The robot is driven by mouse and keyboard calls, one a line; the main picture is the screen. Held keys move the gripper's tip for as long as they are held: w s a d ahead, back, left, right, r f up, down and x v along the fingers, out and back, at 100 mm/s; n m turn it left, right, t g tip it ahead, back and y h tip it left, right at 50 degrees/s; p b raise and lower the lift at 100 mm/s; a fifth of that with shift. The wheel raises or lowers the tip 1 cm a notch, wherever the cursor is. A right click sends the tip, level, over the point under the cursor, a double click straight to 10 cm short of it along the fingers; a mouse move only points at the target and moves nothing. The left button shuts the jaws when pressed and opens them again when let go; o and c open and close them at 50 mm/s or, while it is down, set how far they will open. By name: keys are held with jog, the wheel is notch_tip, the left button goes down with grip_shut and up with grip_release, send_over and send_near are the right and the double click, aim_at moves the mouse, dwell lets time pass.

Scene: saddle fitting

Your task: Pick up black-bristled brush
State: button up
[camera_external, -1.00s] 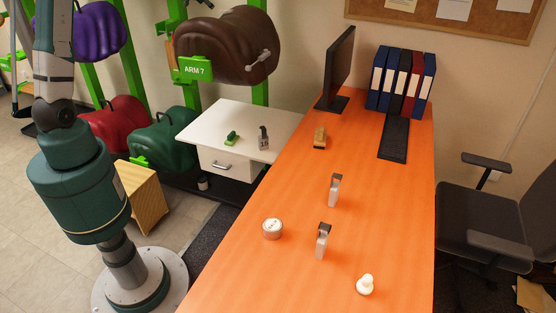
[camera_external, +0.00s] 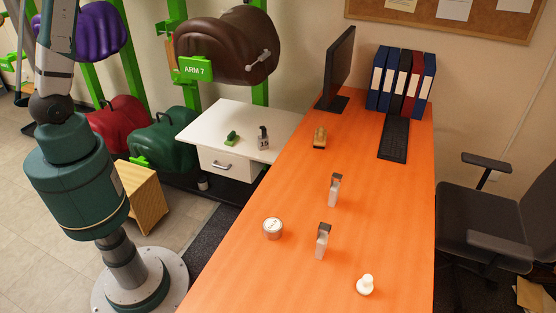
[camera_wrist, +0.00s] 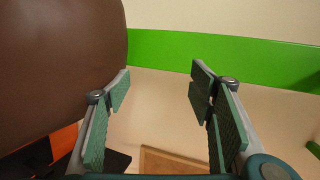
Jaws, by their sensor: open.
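Two small brush-like things show in the external view. One, with a wooden-brown body and a dark underside (camera_external: 320,138), lies on the orange desk. The other, green (camera_external: 231,138), lies on the white cabinet top. Both are too small for me to be sure which has black bristles. My gripper (camera_wrist: 160,84) shows in the wrist view with its green-padded fingers wide apart and nothing between them. It is outside the external view, and no brush shows in the wrist view.
A large brown saddle (camera_external: 225,47) hangs on a green rack; a brown surface (camera_wrist: 60,60) fills the wrist view's left. The desk (camera_external: 240,275) bears two dispenser-like things, a round tin (camera_external: 273,228), a white knobbed thing (camera_external: 366,284), a monitor (camera_external: 337,65) and binders. A grey bottle (camera_external: 263,138) stands on the cabinet.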

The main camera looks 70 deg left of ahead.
jog(key=w+d+f+m, duration=0.1)
jog(key=w+d+m, duration=0.5)
jog(key=w+d, duration=0.6)
jog(key=w+d+m+t+y+p, duration=0.1)
jog(key=w+d+m, duration=0.25)
jog(key=d, duration=1.05)
jog(key=w+d+m+t, duration=0.1)
jog(key=w+d+m, duration=0.3)
jog(key=d, duration=1)
jog(key=w+d+m+t+y+p, duration=0.15)
jog(key=d+m, duration=0.45)
jog(key=d, duration=0.9)
jog(key=n+g+b, duration=0.1)
jog(key=b, duration=1.8)
send_over(321, 136)
jog(key=v, duration=0.3)
notch_tip(321, 136, down, 47)
jog(key=shift+a+r+y, duration=0.15)
jog(key=shift+a+y, duration=0.1)
